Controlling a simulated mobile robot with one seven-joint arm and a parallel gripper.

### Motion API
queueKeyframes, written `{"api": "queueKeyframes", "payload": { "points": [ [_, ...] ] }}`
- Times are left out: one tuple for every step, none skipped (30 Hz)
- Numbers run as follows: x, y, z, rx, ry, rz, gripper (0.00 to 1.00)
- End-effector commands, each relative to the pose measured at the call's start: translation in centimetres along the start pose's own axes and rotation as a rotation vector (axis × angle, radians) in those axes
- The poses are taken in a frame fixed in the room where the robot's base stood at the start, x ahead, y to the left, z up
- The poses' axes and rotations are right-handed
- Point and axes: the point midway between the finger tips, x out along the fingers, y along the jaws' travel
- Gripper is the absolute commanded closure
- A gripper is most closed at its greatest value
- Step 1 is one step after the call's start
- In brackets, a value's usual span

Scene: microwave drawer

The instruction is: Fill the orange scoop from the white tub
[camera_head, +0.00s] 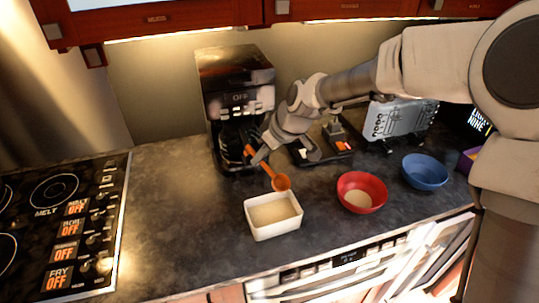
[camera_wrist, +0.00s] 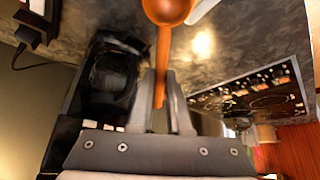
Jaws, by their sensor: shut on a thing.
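The orange scoop (camera_head: 281,182) is held by its handle in my gripper (camera_head: 257,155), in front of the coffee maker. Its bowl is above and just behind the white tub (camera_head: 273,230), apart from it. The tub stands near the counter's front and holds a pale, level filling. In the wrist view my gripper (camera_wrist: 162,92) is shut on the handle, and the scoop bowl (camera_wrist: 170,8) is at the top edge, partly cut off. I cannot tell whether the scoop holds anything. A white edge beside the bowl is probably the tub, mostly out of view.
A red bowl (camera_head: 361,185) with some pale contents stands right of the tub, and a blue bowl (camera_head: 425,170) farther right. A black coffee maker (camera_head: 228,80) and a toaster (camera_head: 400,118) stand behind. The stove (camera_head: 62,215) is at left. Counter left of the tub is clear.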

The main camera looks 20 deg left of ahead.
Motion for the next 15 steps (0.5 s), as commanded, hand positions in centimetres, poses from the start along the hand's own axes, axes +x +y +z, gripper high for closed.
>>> {"api": "queueKeyframes", "payload": {
  "points": [
    [0.14, -0.38, 0.31, 0.006, 0.009, 0.003, 1.0],
    [0.1, -0.55, 0.37, 0.011, 0.014, 0.004, 1.0],
    [0.06, -0.7, 0.42, 0.015, 0.021, 0.006, 1.0],
    [0.03, -0.8, 0.44, 0.017, 0.024, 0.007, 1.0],
    [0.02, -0.89, 0.46, 0.018, 0.026, 0.007, 1.0],
    [0.03, -1.0, 0.49, 0.02, 0.028, 0.007, 1.0],
    [0.05, -1.05, 0.5, 0.021, 0.029, 0.006, 1.0],
    [0.07, -1.08, 0.52, 0.021, 0.03, 0.006, 1.0],
    [0.13, -1.1, 0.55, 0.022, 0.03, 0.006, 1.0],
    [0.2, -1.1, 0.58, 0.022, 0.03, 0.006, 1.0],
    [0.28, -1.1, 0.62, 0.021, 0.03, 0.006, 1.0],
    [0.41, -1.09, 0.7, 0.021, 0.03, 0.006, 1.0],
    [0.53, -1.09, 0.77, 0.021, 0.03, 0.006, 1.0],
    [0.66, -1.09, 0.85, 0.021, 0.029, 0.006, 1.0],
    [0.85, -1.08, 0.96, 0.021, 0.029, 0.006, 1.0]
  ]
}}
